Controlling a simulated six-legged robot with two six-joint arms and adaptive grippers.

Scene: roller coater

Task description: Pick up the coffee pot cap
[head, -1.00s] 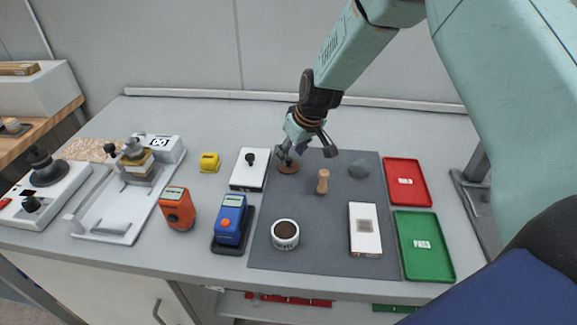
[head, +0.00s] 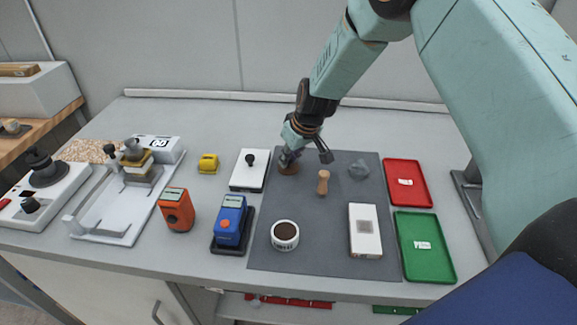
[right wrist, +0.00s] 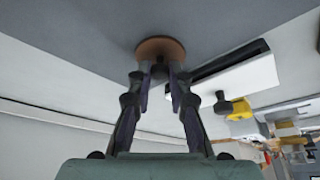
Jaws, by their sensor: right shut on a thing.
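The coffee pot cap, a brown round disc (head: 288,169), lies near the back left corner of the dark grey mat (head: 300,255). My right gripper (head: 287,158) is at the cap from above, tilted. In the right wrist view the fingers of my right gripper (right wrist: 160,80) are closed in around the cap's small dark knob, with the brown disc (right wrist: 160,46) just beyond the fingertips. The fingers partly hide the knob. The cap appears to rest on the mat; I see no clear gap under it. My left gripper is out of view.
A white box with a black knob (head: 249,171) stands close left of the cap. A wooden handle (head: 323,182), a grey lump (head: 359,169), a round container (head: 285,235) and a white block (head: 365,230) are on the mat. Red (head: 407,183) and green (head: 425,246) trays lie right.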

